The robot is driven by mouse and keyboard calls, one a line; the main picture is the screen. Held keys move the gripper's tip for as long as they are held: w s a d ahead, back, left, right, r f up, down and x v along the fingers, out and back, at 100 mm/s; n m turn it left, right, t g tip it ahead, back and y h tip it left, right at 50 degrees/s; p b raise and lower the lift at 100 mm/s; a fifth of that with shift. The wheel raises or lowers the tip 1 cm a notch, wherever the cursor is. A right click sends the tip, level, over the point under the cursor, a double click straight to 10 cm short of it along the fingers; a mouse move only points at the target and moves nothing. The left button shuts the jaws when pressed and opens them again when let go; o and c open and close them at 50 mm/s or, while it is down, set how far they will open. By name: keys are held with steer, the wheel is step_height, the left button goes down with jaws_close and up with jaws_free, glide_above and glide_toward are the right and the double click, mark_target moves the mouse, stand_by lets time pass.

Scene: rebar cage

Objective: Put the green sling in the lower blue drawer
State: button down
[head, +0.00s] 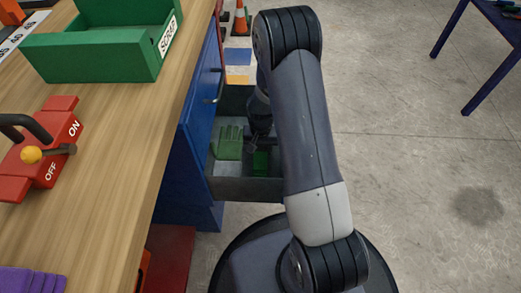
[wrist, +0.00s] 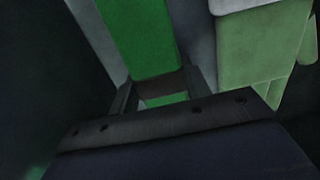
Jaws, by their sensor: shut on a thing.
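The drawer is pulled out from the blue cabinet (head: 190,150) and looks grey inside. Whether the sling rests on the drawer floor is hard to tell.
A pale green glove (head: 228,142) lies in the drawer, left of the sling. The wooden bench (head: 135,150) carries a green scrap box (head: 95,52) and a red switch (head: 45,150). An orange cone (head: 241,20) stands beyond.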

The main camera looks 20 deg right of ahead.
mark_target(261, 148)
steer(key=shift+r, duration=0.1)
steer(key=c, duration=0.7)
jaws_free()
step_height(261, 148, up, 12)
steer(key=p, duration=0.5)
